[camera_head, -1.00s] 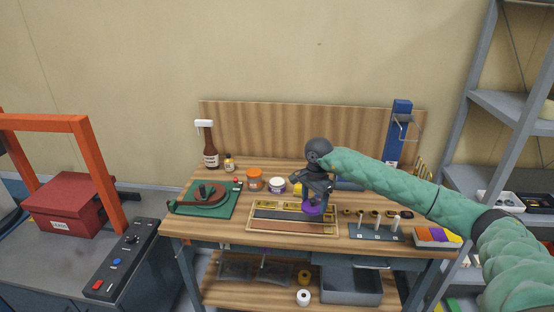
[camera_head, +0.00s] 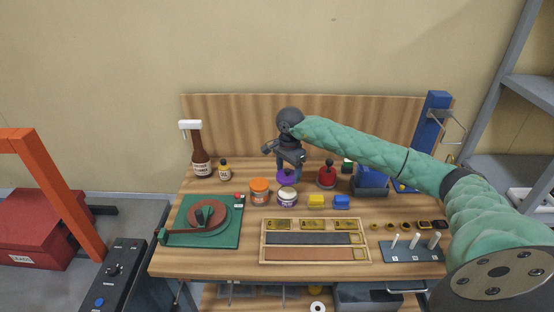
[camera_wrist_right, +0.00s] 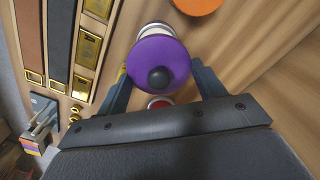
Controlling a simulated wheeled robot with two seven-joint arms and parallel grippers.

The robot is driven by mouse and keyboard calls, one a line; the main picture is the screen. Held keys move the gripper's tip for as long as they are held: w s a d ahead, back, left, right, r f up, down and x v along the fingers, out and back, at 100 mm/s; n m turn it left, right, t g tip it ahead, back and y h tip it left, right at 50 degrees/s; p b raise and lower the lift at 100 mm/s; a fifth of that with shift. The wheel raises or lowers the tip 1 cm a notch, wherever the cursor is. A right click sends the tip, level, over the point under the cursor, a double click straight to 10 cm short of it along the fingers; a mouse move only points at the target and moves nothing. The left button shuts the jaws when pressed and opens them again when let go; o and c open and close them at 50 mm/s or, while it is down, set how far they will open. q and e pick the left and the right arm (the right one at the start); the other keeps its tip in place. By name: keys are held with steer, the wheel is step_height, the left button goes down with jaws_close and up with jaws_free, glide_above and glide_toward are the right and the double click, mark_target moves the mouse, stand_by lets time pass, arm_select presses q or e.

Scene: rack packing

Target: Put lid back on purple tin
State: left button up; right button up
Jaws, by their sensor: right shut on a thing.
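The purple lid (camera_head: 285,177) with a dark round knob is held by my right gripper (camera_head: 287,165). In the right wrist view the lid (camera_wrist_right: 160,58) shows between the two fingers (camera_wrist_right: 158,82), which are shut on it. The open white tin (camera_head: 287,197) with a dark label stands upright on the workbench. In the head view the lid shows just above and behind the tin's rim, apart from it. In the right wrist view the lid partly hides the tin (camera_wrist_right: 152,30). My left gripper is not in view.
An orange-lidded jar (camera_head: 259,192) stands close left of the tin. A wooden tray (camera_head: 315,262) lies in front. A green-based device (camera_head: 230,235) is at left.

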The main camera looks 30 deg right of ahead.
mark_target(289, 191)
steer(key=shift+s+d+r, duration=0.1)
steer(key=shift+s+d, duration=0.05)
steer(key=shift+s, duration=0.25)
steer(key=shift+w+f, duration=0.1)
steer(key=shift+f, duration=0.5)
steer(key=shift+w+f, duration=0.2)
steer(key=shift+f, duration=0.65)
steer(key=shift+s+f, duration=0.1)
steer(key=shift+f, duration=0.45)
steer(key=shift+f+b, duration=0.45)
steer(key=shift+b, duration=0.1)
steer(key=shift+f+b, duration=0.5)
steer(key=shift+f, duration=0.1)
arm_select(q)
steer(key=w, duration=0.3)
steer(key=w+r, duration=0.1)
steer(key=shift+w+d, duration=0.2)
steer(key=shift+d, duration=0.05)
